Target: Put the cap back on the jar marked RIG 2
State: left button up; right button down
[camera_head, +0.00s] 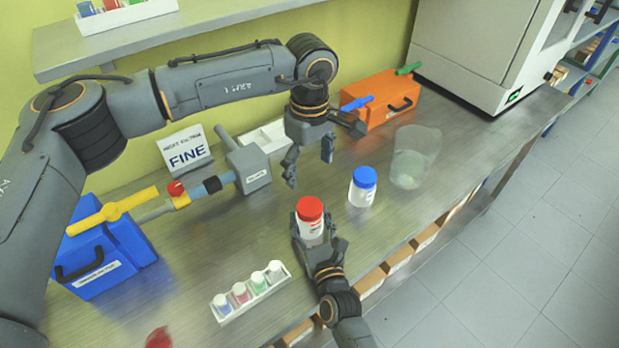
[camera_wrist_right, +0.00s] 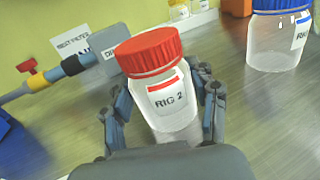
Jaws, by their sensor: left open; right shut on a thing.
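The jar marked RIG 2 (camera_head: 309,230) is white with a red cap (camera_head: 310,208) sitting on its mouth. Its label reads RIG 2 in the right wrist view (camera_wrist_right: 170,100), where the red cap (camera_wrist_right: 149,50) looks level on the jar. I cannot tell how tight the cap is. My right gripper (camera_head: 318,240) is shut around the jar's body, one finger on each side; the jar is upright. My left gripper (camera_head: 309,166) is open and empty, fingers pointing down, above and behind the red cap, apart from it.
A blue-capped jar (camera_head: 362,192) stands right of the held jar, with a clear beaker (camera_head: 413,160) beyond. A rack of small vials (camera_head: 250,292) is at the front.

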dwell(0.3)
jog(key=shift+c, duration=1.6)
grip_release()
jog(key=v, duration=1.2)
jog(key=shift+s, duration=0.1)
